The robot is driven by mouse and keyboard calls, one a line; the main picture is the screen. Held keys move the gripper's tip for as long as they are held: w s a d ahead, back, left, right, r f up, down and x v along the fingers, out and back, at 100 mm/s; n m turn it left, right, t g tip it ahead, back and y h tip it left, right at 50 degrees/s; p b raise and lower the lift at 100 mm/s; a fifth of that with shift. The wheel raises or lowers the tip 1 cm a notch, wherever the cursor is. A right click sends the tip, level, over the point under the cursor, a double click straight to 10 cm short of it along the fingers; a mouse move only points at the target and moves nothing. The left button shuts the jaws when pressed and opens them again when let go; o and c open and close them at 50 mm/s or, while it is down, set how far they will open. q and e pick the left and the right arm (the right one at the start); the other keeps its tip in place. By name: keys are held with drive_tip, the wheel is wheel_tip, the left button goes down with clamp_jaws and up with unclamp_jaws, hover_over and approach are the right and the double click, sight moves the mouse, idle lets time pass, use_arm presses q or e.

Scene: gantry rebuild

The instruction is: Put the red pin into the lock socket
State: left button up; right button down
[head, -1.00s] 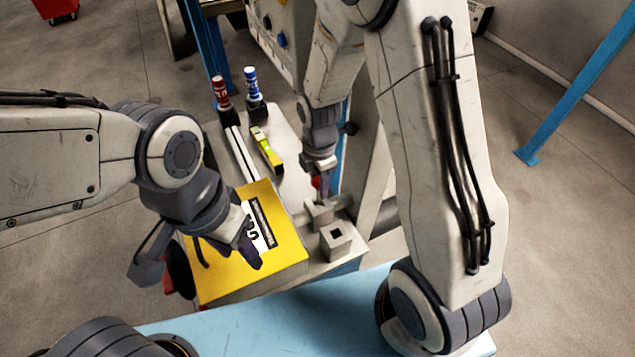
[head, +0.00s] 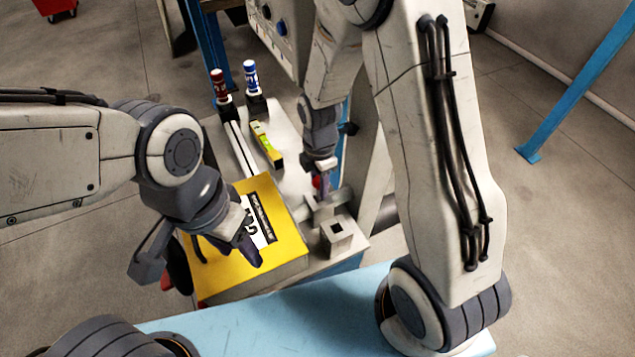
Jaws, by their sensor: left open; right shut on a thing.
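My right gripper (head: 321,184) is shut on the red pin (head: 316,182). Only a small red patch of the pin shows beside the fingers; the rest is hidden. The gripper points down, just above and behind a grey metal fitting (head: 324,207) at the right of the bench top. I cannot tell whether the pin touches the fitting. A grey block with a square hole (head: 337,238) stands in front of it; I cannot tell which of the two is the lock socket. My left gripper (head: 197,258) is open and empty, its fingers over the yellow box's left side.
The yellow box (head: 284,240) with a white and black label fills the front left. Behind it lie a yellow-green level (head: 266,146) and red-capped (head: 220,88) and blue-capped (head: 252,80) bottles. A grey control panel (head: 277,35) stands at the back.

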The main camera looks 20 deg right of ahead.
drive_tip(key=shift+s+d+f, duration=0.15)
drive_tip(key=shift+d+f, duration=0.05)
drive_tip(key=shift+f, duration=0.2)
drive_tip(key=shift+f+b, duration=0.65)
drive_tip(key=shift+f, duration=0.05)
unclamp_jaws()
idle(0.3)
drive_tip(key=shift+r, duration=0.1)
